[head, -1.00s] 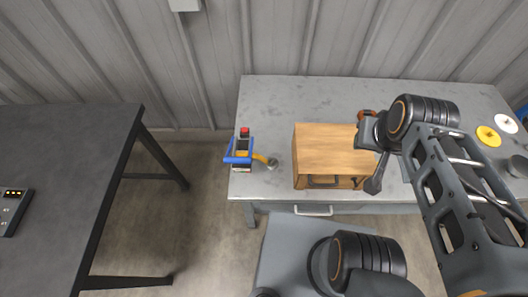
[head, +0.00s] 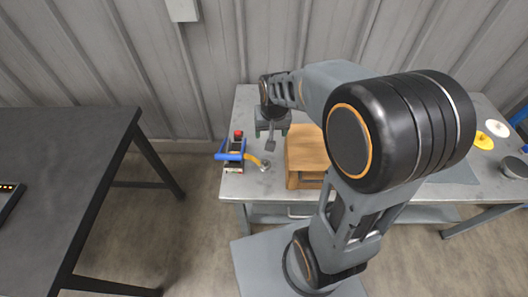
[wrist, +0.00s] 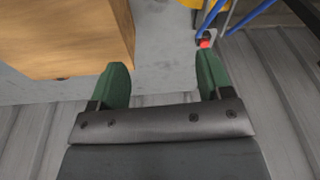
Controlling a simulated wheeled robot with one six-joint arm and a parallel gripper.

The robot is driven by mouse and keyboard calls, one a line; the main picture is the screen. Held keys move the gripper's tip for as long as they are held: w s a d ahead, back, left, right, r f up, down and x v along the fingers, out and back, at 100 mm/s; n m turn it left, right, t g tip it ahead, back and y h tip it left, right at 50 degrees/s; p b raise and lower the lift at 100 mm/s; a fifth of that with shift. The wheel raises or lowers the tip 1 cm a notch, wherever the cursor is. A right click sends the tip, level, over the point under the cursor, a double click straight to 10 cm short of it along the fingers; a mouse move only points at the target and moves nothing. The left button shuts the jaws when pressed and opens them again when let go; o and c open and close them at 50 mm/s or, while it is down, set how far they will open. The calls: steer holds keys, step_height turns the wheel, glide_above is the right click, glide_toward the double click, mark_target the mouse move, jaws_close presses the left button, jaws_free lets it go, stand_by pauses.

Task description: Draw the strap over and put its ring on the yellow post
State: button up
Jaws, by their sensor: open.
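A yellow strap (head: 252,158) reaches right from a small blue-framed stand (head: 231,155) at the table's left end. A round grey end, perhaps its ring (head: 265,166), lies at the strap's right tip. The stand has a red top (head: 238,134). In the wrist view, blue bars (wrist: 249,17), a red piece (wrist: 205,40) and a bit of yellow (wrist: 192,3) show at the upper right. My gripper (head: 271,136) is above the table, behind and right of the stand. Its green fingers are apart and empty in the wrist view (wrist: 163,76). I cannot make out the yellow post.
A wooden box (head: 304,150) stands right of the strap, close to my gripper; it also shows in the wrist view (wrist: 65,35). My arm hides the table's middle. A yellow disc (head: 483,141) and white disc (head: 497,128) lie at right. A dark table (head: 60,180) is at left.

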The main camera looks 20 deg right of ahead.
steer(key=m+g+b, duration=0.1)
steer(key=g+b, duration=0.1)
glide_above(265, 162)
step_height(265, 162, down, 15)
steer(key=shift+r, duration=0.1)
step_height(265, 162, down, 10)
steer(key=b, duration=0.7)
steer(key=shift+b, duration=0.35)
steer(key=c, duration=0.8)
